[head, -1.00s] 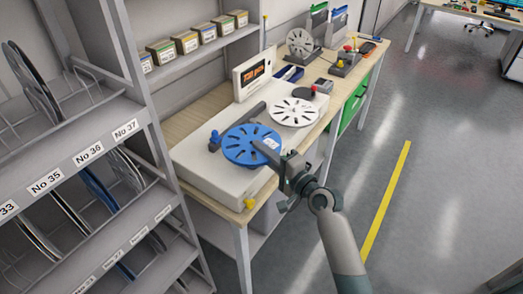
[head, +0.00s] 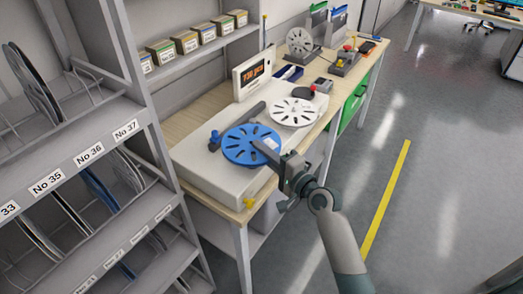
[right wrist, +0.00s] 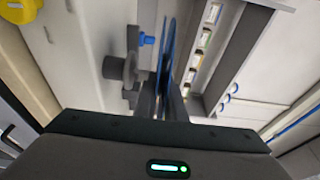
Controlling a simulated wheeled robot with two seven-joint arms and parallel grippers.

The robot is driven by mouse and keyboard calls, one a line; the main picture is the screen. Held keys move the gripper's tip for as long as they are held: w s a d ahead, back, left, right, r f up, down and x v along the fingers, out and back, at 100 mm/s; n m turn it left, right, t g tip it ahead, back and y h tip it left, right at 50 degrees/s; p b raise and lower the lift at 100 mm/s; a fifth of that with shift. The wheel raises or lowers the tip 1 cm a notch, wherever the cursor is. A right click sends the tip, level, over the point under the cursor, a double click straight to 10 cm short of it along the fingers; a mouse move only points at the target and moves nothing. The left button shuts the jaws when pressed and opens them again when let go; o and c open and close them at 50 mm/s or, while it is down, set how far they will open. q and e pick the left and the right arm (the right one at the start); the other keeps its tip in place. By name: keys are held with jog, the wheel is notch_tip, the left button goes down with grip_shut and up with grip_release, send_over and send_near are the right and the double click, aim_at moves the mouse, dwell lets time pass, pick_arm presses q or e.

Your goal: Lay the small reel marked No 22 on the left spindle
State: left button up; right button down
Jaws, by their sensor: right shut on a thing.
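A blue small reel (head: 251,144) with slots lies flat over the left part of the white winder (head: 205,181); a white label on it is too small to read. My right gripper (head: 273,153) is shut on the reel's near right edge. In the right wrist view the reel (right wrist: 166,58) shows edge-on between the fingers, and it stands a little apart from a grey hub (right wrist: 116,69) on the winder, which looks like the left spindle. In the head view the reel hides that spindle. My left gripper is not in view.
A white reel (head: 294,111) sits on the winder's right side. A display box (head: 253,76) stands behind it. A blue knob (head: 215,137) is left of the blue reel, a yellow one (head: 249,203) at the front corner. A reel rack (head: 127,165) fills the left.

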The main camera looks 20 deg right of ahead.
jog(key=shift+f+b, duration=1)
jog(key=shift+f, duration=0.5)
dwell(1.5)
jog(key=shift+f, duration=0.25)
